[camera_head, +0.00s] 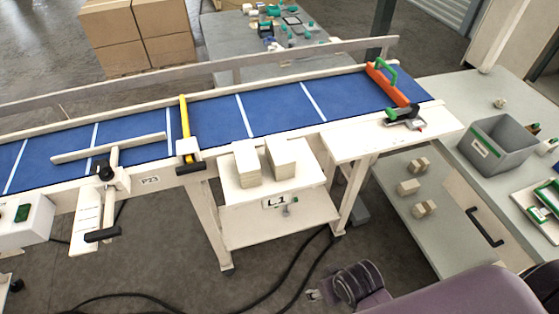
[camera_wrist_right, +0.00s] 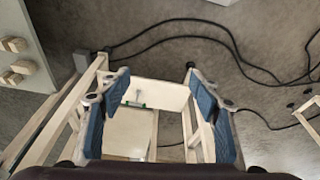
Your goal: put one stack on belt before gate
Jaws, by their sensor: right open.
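Two cream stacks, a left one (camera_head: 245,164) and a right one (camera_head: 281,155), stand side by side on a small white shelf (camera_head: 300,187) marked L1, in front of the blue belt (camera_head: 270,110). A yellow bar (camera_head: 185,118), which looks like the gate, lies across the belt left of the stacks. My right gripper (camera_wrist_right: 156,75) is open and empty in the wrist view, above the white stand frame and floor. My right arm (camera_head: 355,287) shows at the bottom of the head view, well below the stacks. My left gripper is not in view.
An orange bar with a green handle (camera_head: 388,82) lies across the belt's right end. A white guide (camera_head: 110,149) spans the belt's left part. A grey bin (camera_head: 495,146) stands on the right table. Black cables (camera_head: 290,275) run over the floor. The belt between yellow and orange bars is clear.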

